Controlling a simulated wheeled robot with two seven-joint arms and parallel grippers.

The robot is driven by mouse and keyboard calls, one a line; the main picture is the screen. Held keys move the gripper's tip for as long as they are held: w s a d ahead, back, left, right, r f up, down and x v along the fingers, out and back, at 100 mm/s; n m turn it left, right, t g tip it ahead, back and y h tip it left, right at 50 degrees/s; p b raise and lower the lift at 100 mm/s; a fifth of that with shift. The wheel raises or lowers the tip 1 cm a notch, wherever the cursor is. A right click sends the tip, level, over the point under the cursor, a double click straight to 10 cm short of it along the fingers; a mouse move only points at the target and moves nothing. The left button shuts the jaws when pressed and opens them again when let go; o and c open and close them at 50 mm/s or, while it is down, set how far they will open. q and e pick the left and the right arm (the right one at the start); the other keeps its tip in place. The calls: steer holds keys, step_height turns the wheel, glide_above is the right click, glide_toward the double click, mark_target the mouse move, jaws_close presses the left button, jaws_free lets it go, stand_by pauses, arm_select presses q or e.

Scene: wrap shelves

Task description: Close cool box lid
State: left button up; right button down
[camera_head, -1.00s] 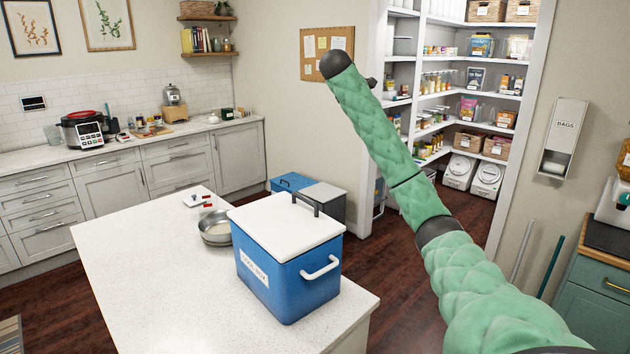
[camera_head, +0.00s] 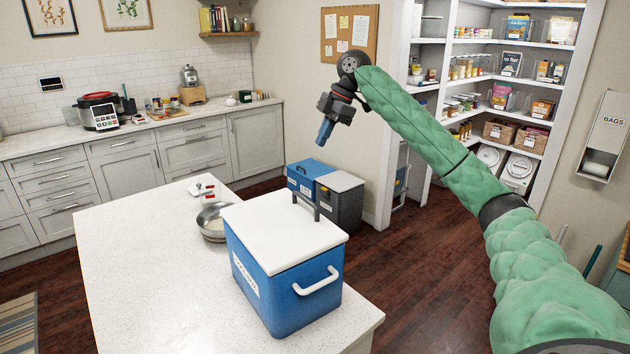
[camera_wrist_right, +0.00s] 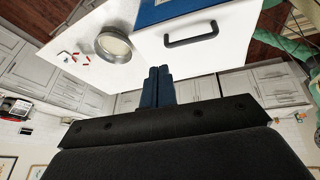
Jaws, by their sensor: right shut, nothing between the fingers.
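The cool box (camera_head: 300,311) is blue and stands on the near right end of the white island. Its white lid (camera_head: 280,238) lies flat on top and looks shut. The dark lid handle (camera_head: 306,206) stands on the lid's far edge; it also shows in the right wrist view (camera_wrist_right: 191,41). My right gripper (camera_head: 324,136) is shut and empty, in the air above and beyond the box, fingers pointing down, apart from the lid. The right wrist view shows its two blue fingers (camera_wrist_right: 158,76) together. My left gripper is not in view.
A metal pan (camera_head: 213,224) sits on the white island top (camera_head: 140,260), left of the box. Blue and grey bins (camera_head: 340,205) stand on the floor beyond. The open pantry shelves (camera_head: 500,75) are at the right. The island's left part is clear.

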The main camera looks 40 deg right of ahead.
steer(key=s+a+f+p, duration=0.1)
steer(key=a+f, duration=0.1)
steer(key=s+a+f+n+g+y+p, duration=0.1)
steer(key=a+f+p, duration=0.1)
steer(key=a, duration=0.1)
steer(key=s+a+f+g+y+p, duration=0.1)
steer(key=a+f, duration=0.1)
steer(key=a, duration=0.1)
steer(key=shift+s+a+f, duration=0.15)
steer(key=shift+s+f, duration=0.1)
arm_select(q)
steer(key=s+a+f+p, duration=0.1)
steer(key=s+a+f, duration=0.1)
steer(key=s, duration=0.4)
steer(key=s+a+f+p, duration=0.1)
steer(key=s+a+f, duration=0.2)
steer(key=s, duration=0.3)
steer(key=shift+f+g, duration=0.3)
arm_select(e)
glide_above(309, 211)
steer(key=shift+w+f, duration=0.1)
steer(key=shift+f, duration=2.1)
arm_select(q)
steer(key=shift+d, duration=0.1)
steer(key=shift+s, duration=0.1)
